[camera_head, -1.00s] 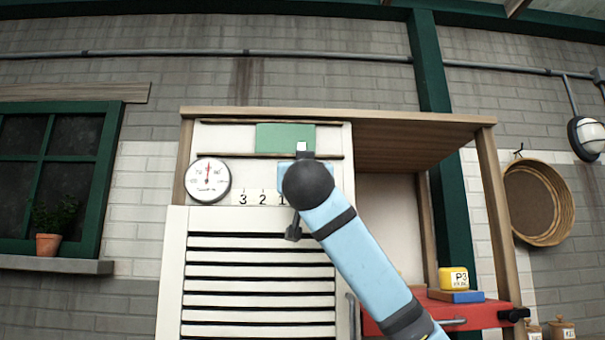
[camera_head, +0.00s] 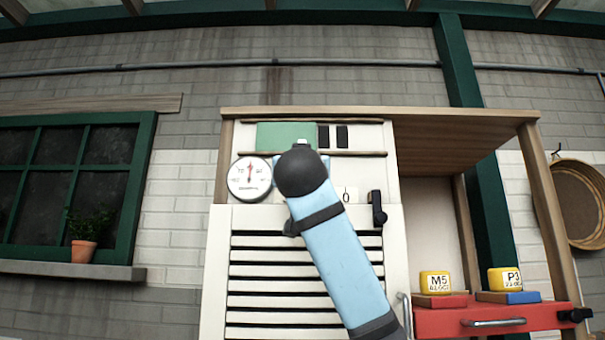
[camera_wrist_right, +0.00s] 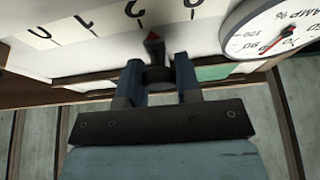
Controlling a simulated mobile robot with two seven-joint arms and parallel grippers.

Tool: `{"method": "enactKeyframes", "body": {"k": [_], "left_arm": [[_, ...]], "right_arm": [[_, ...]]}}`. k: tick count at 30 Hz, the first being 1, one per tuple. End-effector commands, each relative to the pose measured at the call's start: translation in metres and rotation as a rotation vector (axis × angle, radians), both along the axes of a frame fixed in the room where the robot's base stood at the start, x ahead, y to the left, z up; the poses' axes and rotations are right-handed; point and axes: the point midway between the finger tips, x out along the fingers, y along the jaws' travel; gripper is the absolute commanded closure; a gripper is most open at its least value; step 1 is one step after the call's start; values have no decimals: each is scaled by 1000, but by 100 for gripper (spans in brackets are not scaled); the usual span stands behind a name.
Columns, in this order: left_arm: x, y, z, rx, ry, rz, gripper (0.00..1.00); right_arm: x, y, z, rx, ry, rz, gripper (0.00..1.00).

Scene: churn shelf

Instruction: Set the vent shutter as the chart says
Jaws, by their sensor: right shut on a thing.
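The green vent shutter (camera_head: 282,136) lies in its track at the top of the white cabinet front (camera_head: 217,270). Two dark vent slots (camera_head: 332,136) show to its right. My right gripper (camera_wrist_right: 160,78) is shut on a dark knob (camera_wrist_right: 155,52) with a red pointer tip, below the shutter. In the right wrist view, which is upside down, the number scale (camera_wrist_right: 70,28) shows beyond it. The pointer sits between 2 and 3, nearer the 2. In the head view my arm hides the knob and most of the scale. I see no chart. My left gripper is not in view.
A round dial (camera_head: 249,179) is at the left of the scale, close to my gripper, its red needle nearly upright. A black latch (camera_head: 377,208) is at the right. Yellow blocks M5 (camera_head: 435,283) and P3 (camera_head: 504,280) stand over a red drawer (camera_head: 490,319).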

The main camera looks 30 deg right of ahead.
Motion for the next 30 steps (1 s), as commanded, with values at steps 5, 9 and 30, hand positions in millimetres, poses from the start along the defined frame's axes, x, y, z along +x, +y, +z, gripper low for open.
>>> {"method": "enactKeyframes", "body": {"k": [5, 9, 30], "left_arm": [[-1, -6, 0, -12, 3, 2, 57], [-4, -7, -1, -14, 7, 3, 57], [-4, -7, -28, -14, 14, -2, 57]], "right_arm": [[-1, -1, 0, 1, -2, 0, 100], [-1, -1, 0, 1, -2, 0, 60], [-43, 27, -25, 1, -5, 5, 44]]}}
